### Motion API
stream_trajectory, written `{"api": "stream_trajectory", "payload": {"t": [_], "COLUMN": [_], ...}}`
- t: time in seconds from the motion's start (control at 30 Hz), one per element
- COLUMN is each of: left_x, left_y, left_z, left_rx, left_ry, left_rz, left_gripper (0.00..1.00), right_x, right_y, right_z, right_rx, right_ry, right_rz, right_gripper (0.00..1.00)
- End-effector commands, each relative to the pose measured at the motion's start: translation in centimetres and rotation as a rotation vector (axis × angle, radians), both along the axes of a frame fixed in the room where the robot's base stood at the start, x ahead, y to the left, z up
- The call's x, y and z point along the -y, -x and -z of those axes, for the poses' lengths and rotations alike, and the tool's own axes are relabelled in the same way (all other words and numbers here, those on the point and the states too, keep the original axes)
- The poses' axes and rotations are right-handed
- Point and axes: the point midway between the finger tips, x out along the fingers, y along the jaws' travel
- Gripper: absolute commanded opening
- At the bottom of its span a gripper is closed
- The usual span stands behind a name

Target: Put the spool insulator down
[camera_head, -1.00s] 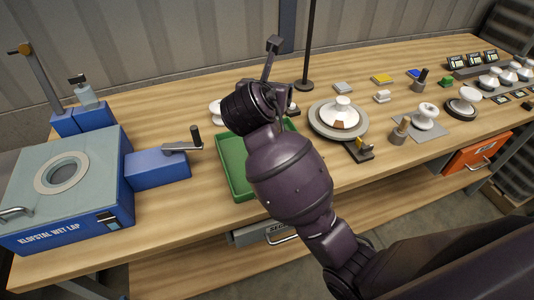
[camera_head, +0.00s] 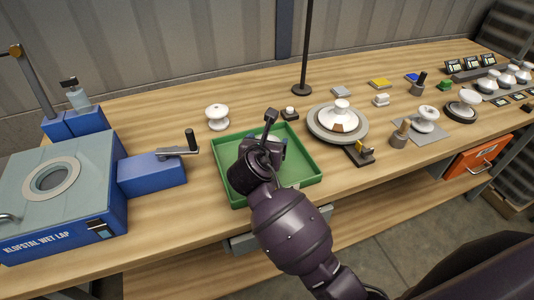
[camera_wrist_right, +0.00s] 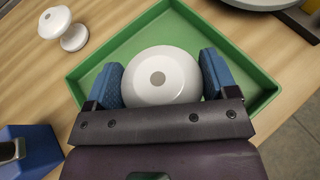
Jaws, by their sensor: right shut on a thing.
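My right gripper (camera_wrist_right: 162,82) is shut on a white spool insulator (camera_wrist_right: 160,68), with one blue pad on each side of it. In the wrist view the insulator shows its round top with a grey centre hole, over the green tray (camera_wrist_right: 84,70). I cannot tell whether its underside touches the tray floor. In the head view my right arm comes in from below and hides most of the insulator; the gripper (camera_head: 272,146) is over the green tray (camera_head: 308,162). My left gripper is not in view.
Another white spool (camera_head: 217,117) stands behind the tray; it also shows in the wrist view (camera_wrist_right: 64,28). A blue-grey wet lap machine (camera_head: 60,190) stands left. A round turntable (camera_head: 337,122) with a white and brown insulator is right of the tray. Several insulators stand further right.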

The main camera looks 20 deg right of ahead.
Motion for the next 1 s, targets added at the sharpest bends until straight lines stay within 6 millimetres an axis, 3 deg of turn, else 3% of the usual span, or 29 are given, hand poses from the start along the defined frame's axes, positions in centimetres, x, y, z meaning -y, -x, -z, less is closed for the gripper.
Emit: {"api": "stream_trajectory", "payload": {"t": [0.2,0.63,0.67,0.7,0.8,1.0], "left_x": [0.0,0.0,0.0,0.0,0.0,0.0], "left_y": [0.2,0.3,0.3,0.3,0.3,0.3], "left_z": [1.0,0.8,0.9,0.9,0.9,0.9], "left_rx": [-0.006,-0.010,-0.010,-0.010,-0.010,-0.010], "left_ry": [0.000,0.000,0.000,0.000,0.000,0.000], "left_rz": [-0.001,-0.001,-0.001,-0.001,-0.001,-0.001], "left_gripper": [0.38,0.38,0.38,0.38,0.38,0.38], "right_x": [0.0,0.0,0.0,0.0,0.0,0.0], "right_y": [0.0,0.0,0.0,0.0,0.0,0.0], "right_z": [3.1,3.5,3.6,3.6,3.6,3.6], "right_rx": [-0.002,0.000,-0.001,-0.001,-0.002,-0.001], "right_ry": [0.001,0.001,0.000,0.000,0.001,0.000], "right_rz": [-0.001,0.000,0.000,0.000,0.001,0.000], "right_gripper": [0.37,0.37,0.82,0.88,1.00,1.00]}}
